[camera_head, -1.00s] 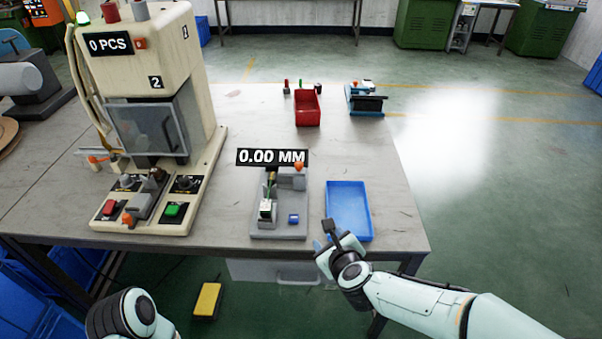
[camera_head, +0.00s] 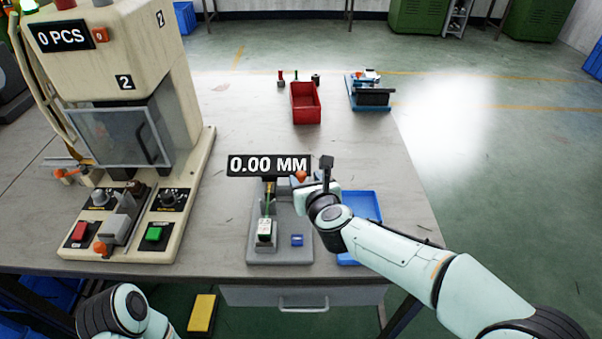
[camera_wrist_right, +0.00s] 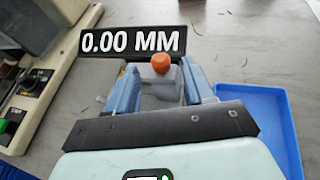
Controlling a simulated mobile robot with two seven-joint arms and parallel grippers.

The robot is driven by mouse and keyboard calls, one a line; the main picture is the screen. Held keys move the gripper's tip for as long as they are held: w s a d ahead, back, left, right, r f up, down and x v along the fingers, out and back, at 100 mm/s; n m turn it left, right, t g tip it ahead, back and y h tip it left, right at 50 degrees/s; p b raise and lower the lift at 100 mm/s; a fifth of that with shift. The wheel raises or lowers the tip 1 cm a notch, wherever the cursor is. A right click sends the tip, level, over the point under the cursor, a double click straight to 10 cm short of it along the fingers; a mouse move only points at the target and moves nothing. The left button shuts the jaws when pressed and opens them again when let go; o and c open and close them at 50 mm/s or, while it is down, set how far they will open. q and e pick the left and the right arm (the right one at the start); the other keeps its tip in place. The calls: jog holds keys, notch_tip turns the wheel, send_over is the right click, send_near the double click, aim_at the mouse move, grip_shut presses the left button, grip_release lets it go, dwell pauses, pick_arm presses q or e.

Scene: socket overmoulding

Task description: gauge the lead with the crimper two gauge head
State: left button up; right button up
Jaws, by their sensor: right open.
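The grey gauge (camera_head: 280,257) stands near the front edge of the table, its display (camera_head: 268,165) reading 0.00 MM. A thin greenish lead with a pale block (camera_head: 264,228) at its near end stands in the gauge's left part. The gauge has an orange knob (camera_head: 301,176) and a small blue button (camera_head: 297,240). My right gripper (camera_head: 308,179) is at the gauge's right part. In the right wrist view its blue fingers (camera_wrist_right: 160,88) are open, one on each side of the orange knob (camera_wrist_right: 160,63); contact cannot be told. My left gripper is out of view.
A cream press (camera_head: 150,60) marked 2, reading 0 PCS, stands left of the gauge. A blue tray (camera_head: 365,206) lies to the right, partly under my right arm. A red bin (camera_head: 305,104) and a blue fixture (camera_head: 371,98) stand farther back. The table's middle is clear.

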aim_at(302, 175)
jog(key=x, duration=0.5)
jog(key=shift+w, duration=0.15)
